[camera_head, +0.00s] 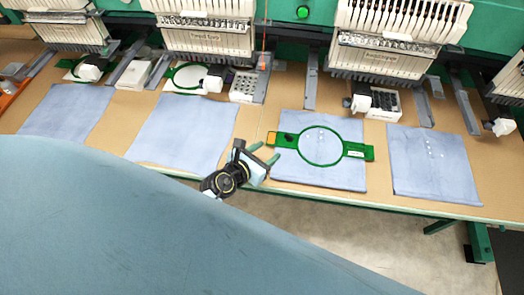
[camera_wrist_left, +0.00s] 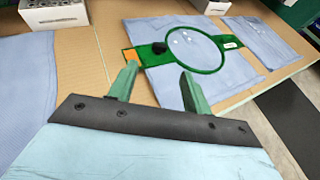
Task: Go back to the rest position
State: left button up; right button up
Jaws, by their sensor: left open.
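My left gripper (camera_head: 267,155) is open and empty at the front edge of the table, just left of a green embroidery hoop (camera_head: 281,139). Its two green fingers also show apart in the left wrist view (camera_wrist_left: 158,85). The hoop lies flat on a folded blue cloth (camera_head: 318,179), its orange-marked end toward the gripper. The hoop also shows ahead of the fingers in the left wrist view (camera_wrist_left: 207,70). A large blue-grey surface, probably part of my arm, fills the lower left of the head view. My right gripper is not in view.
Embroidery machine heads (camera_head: 398,22) stand along the back of the brown table (camera_head: 262,118). More folded blue cloths lie to the left (camera_head: 180,130) and right (camera_head: 432,165). White boxes (camera_head: 243,87) stand below the heads. Concrete floor (camera_head: 400,240) is open in front of the table.

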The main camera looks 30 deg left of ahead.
pick_arm(q)
jog(key=shift+s+a+r, duration=0.15)
jog(key=shift+s+r, duration=0.15)
jog(key=shift+s, duration=0.35)
